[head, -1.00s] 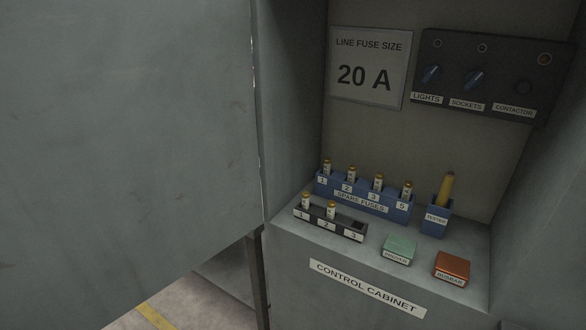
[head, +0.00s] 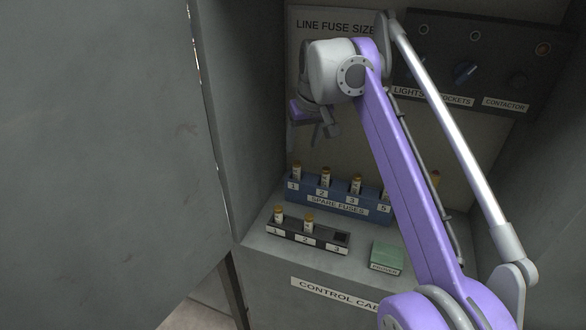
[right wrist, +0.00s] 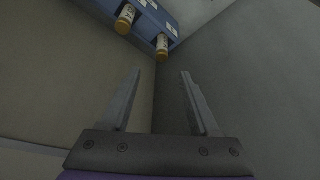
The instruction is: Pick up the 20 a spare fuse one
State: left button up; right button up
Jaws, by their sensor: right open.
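The blue spare fuse rack (head: 338,207) stands on the cabinet shelf, with several upright fuses that have gold caps and pale bodies. A fuse (head: 297,170) is in slot 1, one (head: 325,177) in slot 2, one (head: 356,186) in slot 3, and one by label 5. Their ratings are too small to read. My right gripper (head: 306,136) is open and empty, above the rack's left end near the back wall. In the right wrist view, the rack (right wrist: 150,15) and two fuses (right wrist: 125,20) (right wrist: 162,46) show beyond the open fingers. My left gripper is not in view.
A black fuse holder (head: 308,239) in front has fuses in slots 1 and 2; slot 3 looks empty. A green block (head: 386,257) sits to its right. My right arm partly hides the fuse size sign (head: 325,25) and switch panel (head: 510,75). A grey panel (head: 100,150) fills the left.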

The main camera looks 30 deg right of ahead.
aim_at(297, 162)
jog(key=x, duration=0.3)
jog(key=shift+s+f, duration=0.1)
jog(key=shift+f, duration=0.25)
jog(key=b+x, duration=0.1)
jog(key=x, duration=0.4)
jog(key=shift+w+a+f, duration=0.1)
jog(key=shift+w+f, duration=0.15)
jog(key=shift+c, duration=0.4)
grip_shut()
